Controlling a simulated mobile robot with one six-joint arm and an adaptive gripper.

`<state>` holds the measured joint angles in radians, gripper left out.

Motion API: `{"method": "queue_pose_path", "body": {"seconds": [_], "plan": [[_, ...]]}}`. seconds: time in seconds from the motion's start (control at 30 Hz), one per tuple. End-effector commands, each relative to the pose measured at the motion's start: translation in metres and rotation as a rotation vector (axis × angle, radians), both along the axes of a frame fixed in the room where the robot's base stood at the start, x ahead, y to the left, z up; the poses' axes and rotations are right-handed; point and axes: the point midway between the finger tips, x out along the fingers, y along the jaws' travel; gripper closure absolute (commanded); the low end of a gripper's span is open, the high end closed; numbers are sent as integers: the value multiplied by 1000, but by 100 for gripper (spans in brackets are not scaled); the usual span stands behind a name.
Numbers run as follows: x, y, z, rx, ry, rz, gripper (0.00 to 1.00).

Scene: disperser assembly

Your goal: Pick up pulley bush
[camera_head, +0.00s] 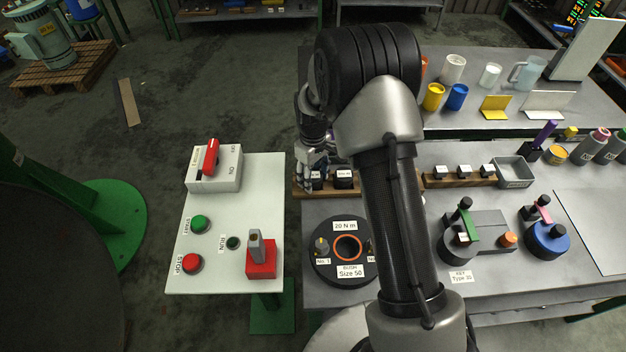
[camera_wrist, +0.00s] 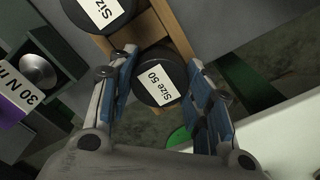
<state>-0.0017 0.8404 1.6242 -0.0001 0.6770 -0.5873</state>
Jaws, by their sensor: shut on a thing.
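The pulley bush is a black round part with a white "Size 50" label; it shows in the wrist view (camera_wrist: 157,72) between the two fingers of my gripper (camera_wrist: 160,64). The blue finger pads stand on either side of it, and my gripper is shut on it. The bush is at the wooden rack (camera_wrist: 176,28); I cannot tell if it is clear of it. In the head view my gripper (camera_head: 315,172) is at the left end of the rack, and my arm hides part of the scene.
Another black bush (camera_wrist: 98,8) sits beside it in the rack. A round black fixture (camera_head: 325,262) labelled "BUSH Size 50" stands on the grey table in front. The white control panel (camera_head: 215,270), with a red switch and buttons, is at the left.

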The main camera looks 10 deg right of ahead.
Motion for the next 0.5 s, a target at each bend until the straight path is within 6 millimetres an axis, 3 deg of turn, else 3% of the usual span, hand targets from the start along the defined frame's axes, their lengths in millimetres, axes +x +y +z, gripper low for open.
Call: {"method": "queue_pose_path", "body": {"seconds": [0.27,0.5], "plan": [[0,0,0,0,0,0,99],[1,0,1,0,-2,0,100]]}}
